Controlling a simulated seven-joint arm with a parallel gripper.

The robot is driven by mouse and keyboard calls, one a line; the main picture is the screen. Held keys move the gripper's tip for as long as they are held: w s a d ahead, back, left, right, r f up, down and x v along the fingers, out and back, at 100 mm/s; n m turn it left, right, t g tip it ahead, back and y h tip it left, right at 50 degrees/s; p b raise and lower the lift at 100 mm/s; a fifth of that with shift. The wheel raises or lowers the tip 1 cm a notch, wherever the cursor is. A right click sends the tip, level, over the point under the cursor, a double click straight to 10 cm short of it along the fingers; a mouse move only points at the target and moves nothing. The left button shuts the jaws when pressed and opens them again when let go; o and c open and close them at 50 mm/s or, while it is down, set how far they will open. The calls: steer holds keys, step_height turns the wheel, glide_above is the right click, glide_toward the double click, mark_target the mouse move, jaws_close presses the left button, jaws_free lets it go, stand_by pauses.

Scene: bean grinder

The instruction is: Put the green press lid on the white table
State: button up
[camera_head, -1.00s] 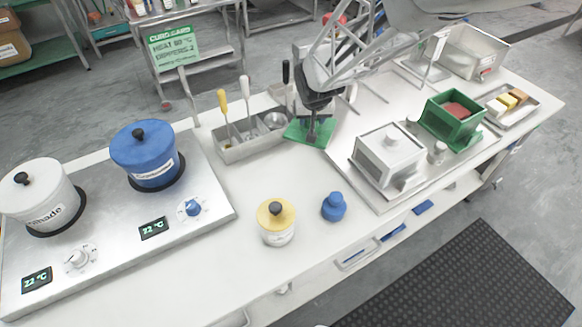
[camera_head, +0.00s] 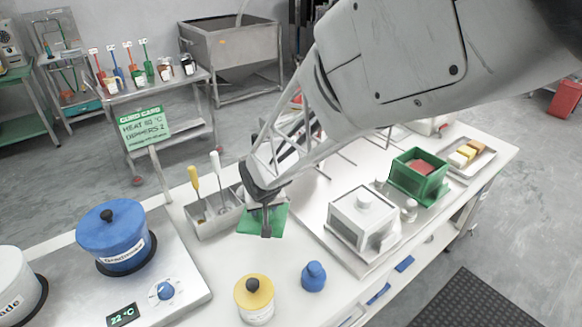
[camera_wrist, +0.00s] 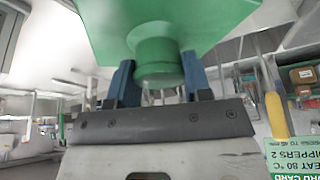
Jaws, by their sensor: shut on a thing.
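The green press lid (camera_head: 275,216) is a flat square plate with a round green knob (camera_wrist: 158,58), which shows in the wrist view. My gripper (camera_head: 266,226) points down in the head view and is shut on this knob, with one blue finger on each side. The plate is beyond the fingertips, below the gripper. It is over the white table (camera_head: 210,255), just right of the tool tray. I cannot tell whether it touches the table. My gripper hides part of the plate in the head view.
A grey tray of tools (camera_head: 205,228) stands close left of the lid. A yellow-lidded jar (camera_head: 255,305) and a blue bottle (camera_head: 313,278) stand in front. A white box (camera_head: 362,222) and an open green box (camera_head: 418,177) stand at right. A blue pot (camera_head: 113,240) is left.

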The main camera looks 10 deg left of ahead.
steer(key=shift+f, duration=2.95)
steer(key=shift+f, duration=0.1)
steer(key=shift+f, duration=1.8)
steer(key=shift+f, duration=0.1)
steer(key=o, duration=1.1)
steer(key=shift+v, duration=6.1)
steer(key=shift+w, duration=0.1)
